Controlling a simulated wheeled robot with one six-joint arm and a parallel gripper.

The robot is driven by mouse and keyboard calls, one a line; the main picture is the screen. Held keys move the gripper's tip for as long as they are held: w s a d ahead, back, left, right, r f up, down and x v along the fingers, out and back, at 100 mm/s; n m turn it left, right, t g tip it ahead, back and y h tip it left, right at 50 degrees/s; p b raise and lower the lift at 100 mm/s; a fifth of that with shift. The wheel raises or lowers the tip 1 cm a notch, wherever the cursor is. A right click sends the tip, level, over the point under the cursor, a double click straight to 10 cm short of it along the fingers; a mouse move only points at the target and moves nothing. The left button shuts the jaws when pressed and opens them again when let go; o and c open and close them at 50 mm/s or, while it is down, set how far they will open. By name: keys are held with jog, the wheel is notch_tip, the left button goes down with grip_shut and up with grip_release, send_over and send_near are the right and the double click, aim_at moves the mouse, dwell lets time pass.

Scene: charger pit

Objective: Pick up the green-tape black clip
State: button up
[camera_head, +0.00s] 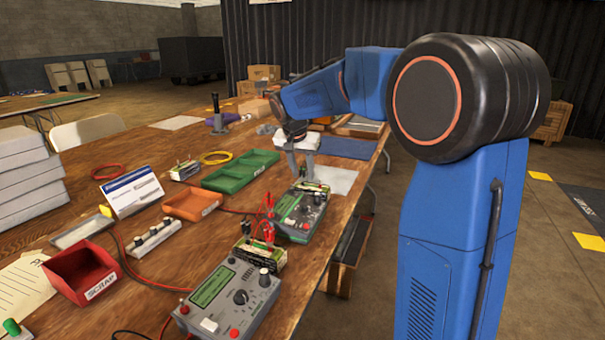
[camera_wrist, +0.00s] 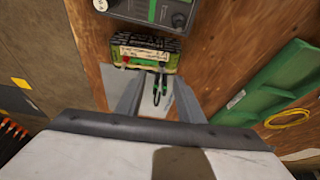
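In the wrist view, two dark clip-like shapes (camera_wrist: 157,86) show below the edge of a green-and-black pack (camera_wrist: 147,52), between my fingers in the picture. They are too small to tell which carries green tape, or how far below the fingertips they sit. A red clip end (camera_wrist: 126,60) is at the pack's left. My gripper (camera_wrist: 156,92) is open, its two grey fingers apart with no object visibly pinched. In the head view, my gripper (camera_head: 301,170) points down above the table beside the pack (camera_head: 312,187); the black clips cannot be made out there.
A grey meter (camera_head: 298,212) with red clips stands in front of my gripper. A grey sheet (camera_head: 338,180) lies right of it, near the table edge. A second meter (camera_head: 228,300) is nearer.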

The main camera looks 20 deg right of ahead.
aim_at(303, 167)
grip_shut()
jog(key=shift+r, duration=0.1)
notch_tip(303, 167, up, 10)
jog(key=shift+f, duration=0.1)
dwell(0.4)
